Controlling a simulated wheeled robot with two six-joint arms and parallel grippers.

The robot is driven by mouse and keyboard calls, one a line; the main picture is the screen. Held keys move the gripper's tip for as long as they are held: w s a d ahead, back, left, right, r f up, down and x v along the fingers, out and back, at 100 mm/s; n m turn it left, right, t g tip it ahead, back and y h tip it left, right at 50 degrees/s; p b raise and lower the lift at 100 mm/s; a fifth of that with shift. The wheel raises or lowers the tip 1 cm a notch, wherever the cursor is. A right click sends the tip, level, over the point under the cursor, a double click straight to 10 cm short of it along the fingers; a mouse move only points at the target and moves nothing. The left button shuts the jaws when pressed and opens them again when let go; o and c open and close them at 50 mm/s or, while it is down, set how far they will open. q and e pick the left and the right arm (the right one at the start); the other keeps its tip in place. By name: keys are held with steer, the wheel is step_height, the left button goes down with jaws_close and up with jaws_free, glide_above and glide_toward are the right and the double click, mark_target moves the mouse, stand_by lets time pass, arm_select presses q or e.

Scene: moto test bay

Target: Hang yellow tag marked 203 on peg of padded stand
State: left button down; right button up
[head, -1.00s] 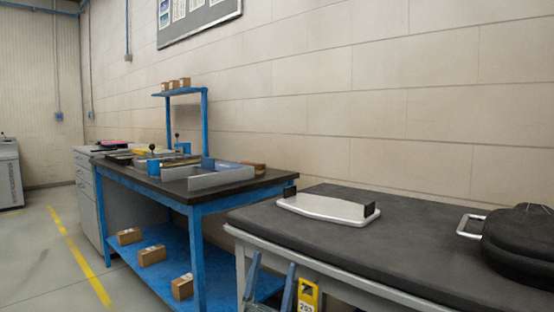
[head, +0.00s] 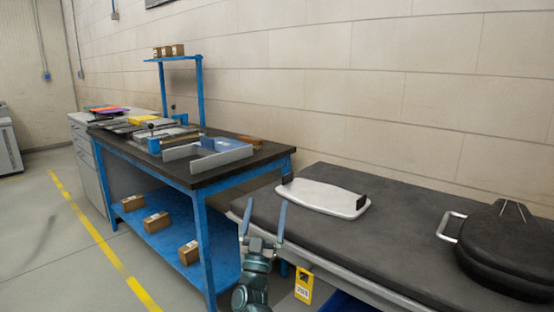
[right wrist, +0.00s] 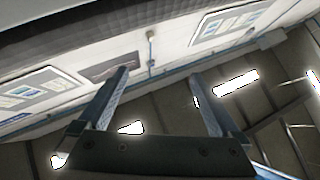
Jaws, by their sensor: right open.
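The yellow tag (head: 303,285), with dark digits that look like 203, hangs upright just below the front edge of the black padded stand (head: 400,235) in the head view. Its top meets a dark part under the edge; the peg itself cannot be made out. My right gripper (head: 263,215) is open and empty, up and left of the tag and apart from it, in front of the stand's left corner. In the right wrist view, my right gripper (right wrist: 166,88) has its fingers wide apart with nothing between them. My left gripper is not in view.
A white plate with black ends (head: 322,198) and a round black case with a handle (head: 510,245) lie on the stand. A blue workbench (head: 200,180) with trays stands to the left, with several boxes on its lower shelf. The floor left of it is clear.

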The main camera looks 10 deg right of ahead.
steer(key=w+d+r+n+g+y+p, duration=0.4)
steer(key=r+y+p, duration=0.4)
steer(key=p, duration=1.1)
steer(key=shift+g+y, duration=0.5)
steer(key=shift+y, duration=0.5)
